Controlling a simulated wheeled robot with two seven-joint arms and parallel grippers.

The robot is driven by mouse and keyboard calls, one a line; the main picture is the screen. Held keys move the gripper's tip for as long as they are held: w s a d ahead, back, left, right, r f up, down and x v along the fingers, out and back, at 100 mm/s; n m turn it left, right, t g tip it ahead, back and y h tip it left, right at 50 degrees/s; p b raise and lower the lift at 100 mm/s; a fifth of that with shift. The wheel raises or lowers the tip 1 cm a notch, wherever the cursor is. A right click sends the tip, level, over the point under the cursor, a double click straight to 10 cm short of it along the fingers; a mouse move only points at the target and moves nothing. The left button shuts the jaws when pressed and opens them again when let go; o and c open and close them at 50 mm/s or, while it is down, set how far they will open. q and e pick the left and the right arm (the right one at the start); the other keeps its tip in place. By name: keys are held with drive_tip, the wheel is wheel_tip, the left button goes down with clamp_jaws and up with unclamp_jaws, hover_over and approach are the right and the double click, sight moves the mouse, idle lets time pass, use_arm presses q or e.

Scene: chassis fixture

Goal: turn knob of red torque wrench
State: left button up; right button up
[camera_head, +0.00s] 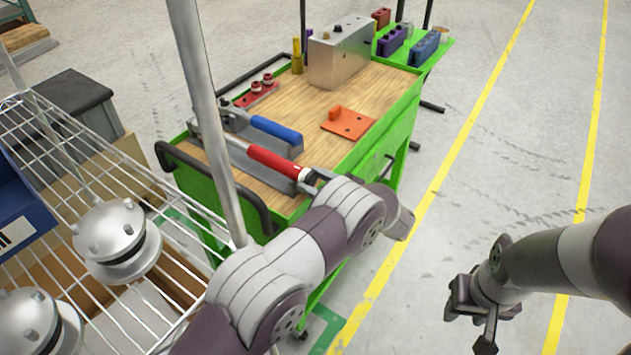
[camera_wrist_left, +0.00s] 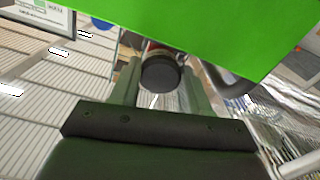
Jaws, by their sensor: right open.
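The red torque wrench (camera_head: 275,161) lies in a grey holder at the near edge of the wooden cart top, its red handle pointing right. Its dark round knob (camera_wrist_left: 160,75) shows end-on in the left wrist view, between the two fingers of my left gripper (camera_wrist_left: 160,88). The fingers bear on both sides of the knob. In the head view my left gripper (camera_head: 312,180) is at the handle's end, mostly hidden by my own arm. My right gripper (camera_head: 472,318) is open and empty over the floor at the lower right, away from the cart.
The blue-handled wrench (camera_head: 275,130) lies just behind the red one. An orange block (camera_head: 348,122) and a grey metal box (camera_head: 340,55) sit on the cart. The cart's green edge (camera_wrist_left: 200,30) is close above my left fingers. A wire rack (camera_head: 175,290) stands at the left.

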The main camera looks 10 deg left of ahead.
use_arm(q)
drive_tip(key=shift+m, duration=0.4)
drive_tip(key=m+p, duration=0.1)
drive_tip(key=m, duration=0.1)
drive_tip(key=shift+m, duration=0.3)
drive_tip(key=shift+m+p, duration=0.3)
drive_tip(key=shift+m, duration=1.6)
drive_tip(key=o, duration=1.1)
drive_tip(key=shift+c, duration=0.2)
drive_tip(key=shift+d, duration=0.15)
drive_tip(key=b+v, duration=0.1)
drive_tip(key=v, duration=1.1)
drive_tip(key=shift+s+d+b, duration=0.2)
drive_tip(key=shift+b, duration=0.15)
